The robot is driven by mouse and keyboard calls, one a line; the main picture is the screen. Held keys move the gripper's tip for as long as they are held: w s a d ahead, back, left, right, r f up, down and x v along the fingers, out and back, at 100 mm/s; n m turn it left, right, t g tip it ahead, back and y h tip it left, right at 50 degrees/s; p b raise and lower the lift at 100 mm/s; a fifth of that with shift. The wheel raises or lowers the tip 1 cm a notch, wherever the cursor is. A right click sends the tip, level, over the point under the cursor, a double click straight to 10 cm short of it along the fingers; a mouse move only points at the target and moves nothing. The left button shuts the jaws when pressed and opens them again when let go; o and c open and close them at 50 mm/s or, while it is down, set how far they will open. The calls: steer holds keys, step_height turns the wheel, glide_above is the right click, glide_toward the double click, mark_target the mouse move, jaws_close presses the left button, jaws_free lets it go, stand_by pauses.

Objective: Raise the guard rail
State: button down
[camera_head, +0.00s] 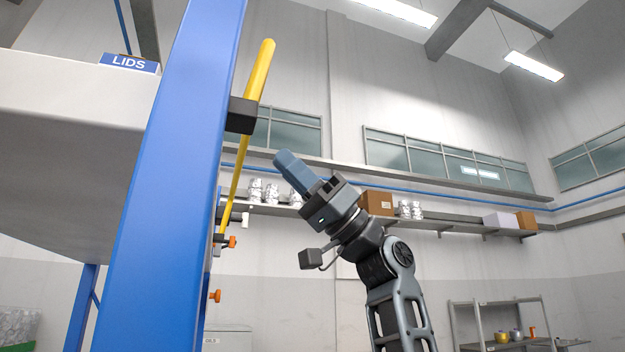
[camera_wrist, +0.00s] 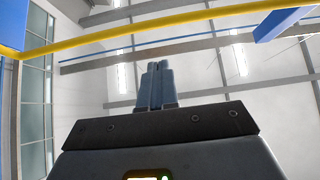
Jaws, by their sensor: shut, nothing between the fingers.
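The guard rail is a yellow bar (camera_head: 258,72) at the blue post, held by a dark bracket (camera_head: 241,115). In the head view it slants from upper right to lower left, seen nearly end-on. In the wrist view the yellow bar (camera_wrist: 130,32) crosses the top of the picture, beyond the fingertips. My gripper (camera_head: 282,158) is shut and empty, its blue-grey fingers pointing up and left, to the right of the bar. In the wrist view my gripper (camera_wrist: 158,66) points toward the bar, with a visible gap between them.
A blue post (camera_head: 178,180) stands close on the left, beside a grey-white surface (camera_head: 70,110) with a LIDS sign (camera_head: 130,63). Orange knobs (camera_head: 215,296) stick out below the bar. A wall shelf (camera_head: 440,222) with boxes and cups is far behind. The space right of my arm is open.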

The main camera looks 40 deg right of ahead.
steer(key=shift+w+a+f+p, duration=0.1)
steer(key=shift+w+a+p, duration=0.2)
steer(key=shift+a, duration=0.65)
steer(key=shift+w+a+f+p, duration=0.15)
steer(key=shift+w+a, duration=0.2)
steer(key=shift+a, duration=0.55)
steer(key=shift+r, duration=0.1)
steer(key=shift+w+a+r+h+b, duration=0.1)
steer(key=shift+a+r+h+b, duration=0.3)
steer(key=shift+a+h+b, duration=0.1)
